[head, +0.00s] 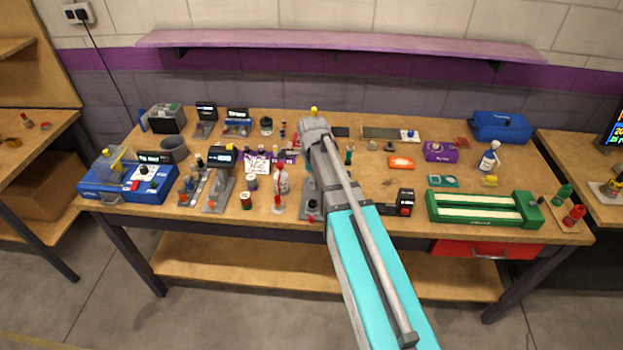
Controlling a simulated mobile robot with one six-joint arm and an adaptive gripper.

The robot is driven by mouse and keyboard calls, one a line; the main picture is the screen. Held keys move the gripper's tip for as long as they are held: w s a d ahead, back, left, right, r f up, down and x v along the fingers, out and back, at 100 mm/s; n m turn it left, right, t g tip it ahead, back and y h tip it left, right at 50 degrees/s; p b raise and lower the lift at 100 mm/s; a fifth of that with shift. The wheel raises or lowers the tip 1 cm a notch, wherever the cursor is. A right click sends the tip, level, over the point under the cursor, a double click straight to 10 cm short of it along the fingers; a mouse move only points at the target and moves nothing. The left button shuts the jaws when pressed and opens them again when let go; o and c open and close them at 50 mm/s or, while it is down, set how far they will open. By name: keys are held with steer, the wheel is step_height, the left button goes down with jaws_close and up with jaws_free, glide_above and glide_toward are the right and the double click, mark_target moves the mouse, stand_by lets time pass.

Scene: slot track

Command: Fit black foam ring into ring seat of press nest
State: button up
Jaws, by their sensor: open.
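My arm reaches from the bottom edge up over the middle of the workbench in the head view. Its grey end covers part of the bench, and my gripper's fingers are hidden, so none show. A grey stand with a dark base (311,208) shows partly behind my arm near the front edge; I cannot tell if it is the press nest. Another grey stand (216,198) with a dark display on top is further left. I cannot pick out the black foam ring or a ring seat; they are hidden or too small to tell.
The wooden workbench (375,215) is crowded on its left half with bottles, stands and a blue station (150,192). A green tray (485,209) lies at the front right, a blue case (501,127) at the back right. A purple shelf (340,43) hangs above the back.

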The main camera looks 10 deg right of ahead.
steer(key=shift+r+p, duration=1.2)
steer(key=shift+r, duration=0.3)
steer(key=s+n, duration=1.6)
steer(key=n, duration=0.5)
steer(key=shift+a+n, duration=0.15)
steer(key=shift+n, duration=0.15)
